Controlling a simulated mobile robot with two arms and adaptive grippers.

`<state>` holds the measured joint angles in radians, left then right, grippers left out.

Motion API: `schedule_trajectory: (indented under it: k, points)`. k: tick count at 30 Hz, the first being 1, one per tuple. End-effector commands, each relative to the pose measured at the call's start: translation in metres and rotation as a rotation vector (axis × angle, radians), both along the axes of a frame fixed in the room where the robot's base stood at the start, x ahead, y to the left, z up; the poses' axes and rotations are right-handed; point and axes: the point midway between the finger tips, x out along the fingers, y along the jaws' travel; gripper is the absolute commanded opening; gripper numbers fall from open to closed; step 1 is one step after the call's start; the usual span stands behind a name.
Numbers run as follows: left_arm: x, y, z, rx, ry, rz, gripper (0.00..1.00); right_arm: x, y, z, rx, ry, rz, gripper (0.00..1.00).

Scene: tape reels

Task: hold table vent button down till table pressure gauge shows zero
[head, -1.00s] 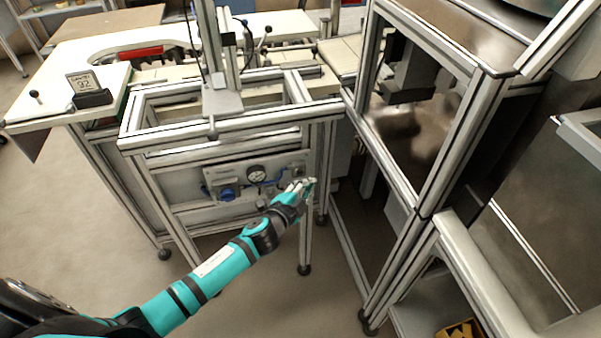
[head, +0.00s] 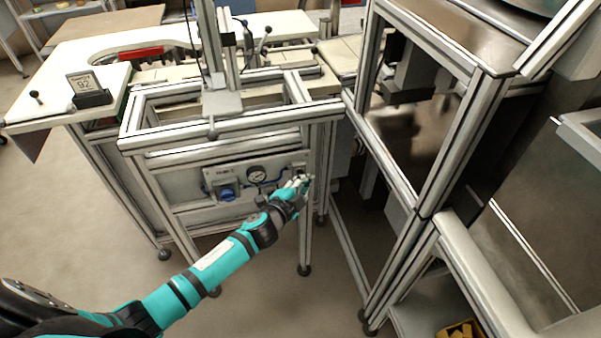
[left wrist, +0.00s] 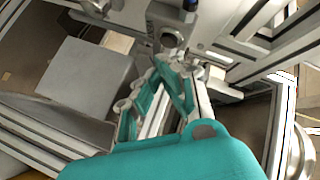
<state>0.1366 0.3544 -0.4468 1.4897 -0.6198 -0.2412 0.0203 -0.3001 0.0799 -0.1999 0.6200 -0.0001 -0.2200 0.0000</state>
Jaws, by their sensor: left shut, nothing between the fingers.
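The table pressure gauge (head: 257,174) is a round white dial on the grey panel below the table frame; its needle is too small to read. My left gripper (head: 303,181) is shut and empty at the right end of that panel, in front of the vent button area. In the left wrist view the closed fingers (left wrist: 163,66) point at a grey block with a round face (left wrist: 171,39). The vent button itself is not clear, and I cannot tell whether the fingers touch it. My right gripper is not in view.
A blue knob (head: 227,193) sits at the panel's left. Aluminium table legs and the tall machine frame (head: 425,215) stand close on the right. A sign reading 92 (head: 84,83) stands on the table at left. The floor in front is clear.

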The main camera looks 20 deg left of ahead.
Motion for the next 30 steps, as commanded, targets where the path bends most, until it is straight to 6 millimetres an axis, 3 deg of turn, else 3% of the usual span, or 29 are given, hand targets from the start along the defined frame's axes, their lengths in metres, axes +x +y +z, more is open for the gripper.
schedule_trajectory:
  k: [30]
  points:
    - [0.0070,0.0049,0.0002,0.000,0.000,0.000,0.00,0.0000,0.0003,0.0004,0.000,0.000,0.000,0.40]
